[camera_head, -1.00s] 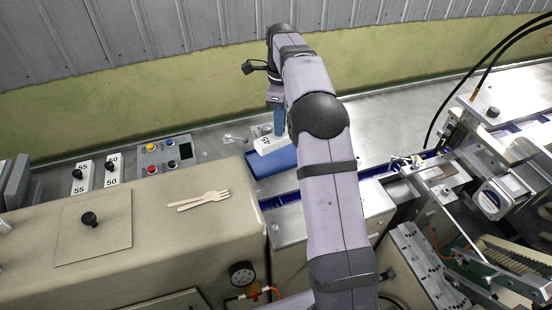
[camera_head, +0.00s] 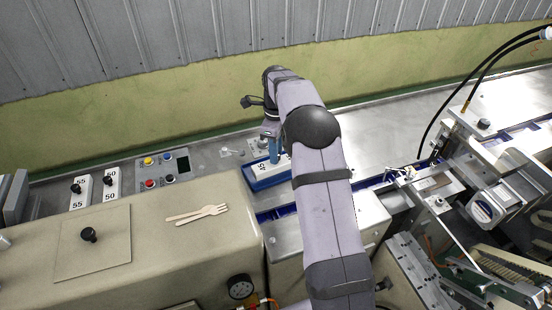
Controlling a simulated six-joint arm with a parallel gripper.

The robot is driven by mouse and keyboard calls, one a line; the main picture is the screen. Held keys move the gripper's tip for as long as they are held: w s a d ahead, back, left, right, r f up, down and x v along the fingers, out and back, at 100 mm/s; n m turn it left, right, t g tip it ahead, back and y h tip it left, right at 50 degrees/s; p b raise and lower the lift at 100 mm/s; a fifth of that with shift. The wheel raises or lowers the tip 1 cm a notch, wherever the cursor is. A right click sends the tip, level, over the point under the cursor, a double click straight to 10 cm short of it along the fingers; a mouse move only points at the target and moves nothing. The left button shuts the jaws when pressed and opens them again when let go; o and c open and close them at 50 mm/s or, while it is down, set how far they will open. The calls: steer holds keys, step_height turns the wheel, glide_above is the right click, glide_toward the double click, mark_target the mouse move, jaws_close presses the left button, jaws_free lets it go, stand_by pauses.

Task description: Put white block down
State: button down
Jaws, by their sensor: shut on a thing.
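The white block (camera_head: 258,169), with a dark number on its top, is at the blue tray (camera_head: 254,185) in the middle of the steel deck. It lies low in or just over the tray. I cannot tell whether it touches the tray's floor. My gripper (camera_head: 273,156) is shut on the block from above, with its blue fingers pointing down. My arm hides the block's right end and part of the tray.
Two white blocks marked 55 (camera_head: 80,192) and 50 (camera_head: 112,184) stand at the left with black knobs. A button panel (camera_head: 163,167) is beside them. Machinery (camera_head: 490,200) fills the right.

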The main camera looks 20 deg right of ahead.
steer(key=shift+f+p, duration=0.8)
steer(key=shift+f, duration=1.05)
steer(key=shift+f, duration=0.15)
steer(key=c, duration=1.5)
jaws_free()
steer(key=shift+c, duration=0.2)
step_height(320, 180, up, 12)
steer(key=b, duration=0.3)
